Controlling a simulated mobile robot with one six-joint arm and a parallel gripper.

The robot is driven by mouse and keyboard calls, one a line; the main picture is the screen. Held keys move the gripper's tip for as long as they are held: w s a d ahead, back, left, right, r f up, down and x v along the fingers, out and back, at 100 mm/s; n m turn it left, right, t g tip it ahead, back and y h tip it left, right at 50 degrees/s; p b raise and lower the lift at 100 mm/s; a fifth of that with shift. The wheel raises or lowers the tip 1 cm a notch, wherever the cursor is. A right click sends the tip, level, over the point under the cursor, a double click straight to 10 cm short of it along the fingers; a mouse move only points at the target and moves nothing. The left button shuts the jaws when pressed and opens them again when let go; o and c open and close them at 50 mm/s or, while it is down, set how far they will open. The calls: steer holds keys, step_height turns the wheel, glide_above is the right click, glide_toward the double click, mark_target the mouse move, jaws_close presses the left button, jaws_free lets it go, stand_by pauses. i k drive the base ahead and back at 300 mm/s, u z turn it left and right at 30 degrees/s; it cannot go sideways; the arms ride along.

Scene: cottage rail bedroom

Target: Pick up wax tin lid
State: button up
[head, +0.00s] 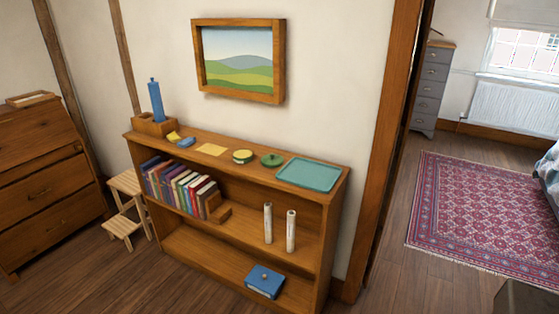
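A round dark green lid with a small knob (271,160), which looks like the wax tin lid, lies flat on the wooden shelf top. Just left of it is a low round tin (242,157), yellowish on top with a green side. They sit close together with a small gap. A teal tray (309,174) lies to the right of the lid. My gripper is not in view.
The bookcase (255,176) also bears a yellow card (211,149), a blue item (186,142) and a blue bottle (155,100) in a wooden holder. A framed picture (238,60) hangs above. A step stool (127,205) stands left. Floor in front is clear.

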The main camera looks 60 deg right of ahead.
mark_target(270, 161)
steer(key=u, duration=0.1)
steer(key=i, duration=0.95)
steer(key=z, duration=0.05)
